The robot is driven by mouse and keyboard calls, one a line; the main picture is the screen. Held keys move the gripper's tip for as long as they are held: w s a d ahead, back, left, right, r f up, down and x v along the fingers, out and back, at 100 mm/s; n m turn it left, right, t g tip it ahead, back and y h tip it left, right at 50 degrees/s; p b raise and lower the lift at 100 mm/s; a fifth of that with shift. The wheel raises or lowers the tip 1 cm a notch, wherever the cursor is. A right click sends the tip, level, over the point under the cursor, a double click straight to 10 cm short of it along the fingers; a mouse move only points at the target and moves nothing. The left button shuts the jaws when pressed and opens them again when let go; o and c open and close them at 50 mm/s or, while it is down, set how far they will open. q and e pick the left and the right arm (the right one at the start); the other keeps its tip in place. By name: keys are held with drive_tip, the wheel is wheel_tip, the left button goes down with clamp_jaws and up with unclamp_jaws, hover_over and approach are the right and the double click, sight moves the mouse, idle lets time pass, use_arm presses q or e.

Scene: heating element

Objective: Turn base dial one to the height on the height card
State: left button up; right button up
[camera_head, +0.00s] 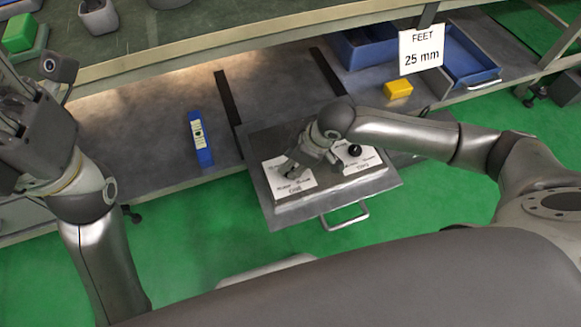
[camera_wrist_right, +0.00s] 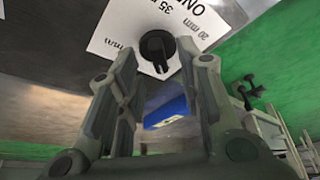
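The height card (camera_head: 421,49) reads "FEET 25 mm" in the head view. A grey base plate (camera_head: 372,187) carries two white dial cards; the left one (camera_head: 290,178) is marked ONE. Dial one (camera_wrist_right: 157,47) is a black knob on its white card (camera_wrist_right: 105,38) in the wrist view, with "35" and "20 mm" legible. I cannot tell which mark it points at. My right gripper (camera_head: 290,172) is over card ONE; its open fingers (camera_wrist_right: 165,60) lie either side of the dial, with gaps visible. My left gripper (camera_head: 35,100) is raised at far left, away from the plate; its fingers are unclear.
The black knob of dial two (camera_head: 355,150) sits close to my right wrist. A blue-and-white object (camera_head: 200,140) and a yellow block (camera_head: 398,89) lie on the grey shelf. Blue bins (camera_head: 470,60) stand at the back right. A metal handle (camera_head: 345,217) projects at the front.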

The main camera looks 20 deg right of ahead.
drive_tip(key=shift+b+x, duration=0.3)
drive_tip(key=shift+x, duration=0.55)
clamp_jaws()
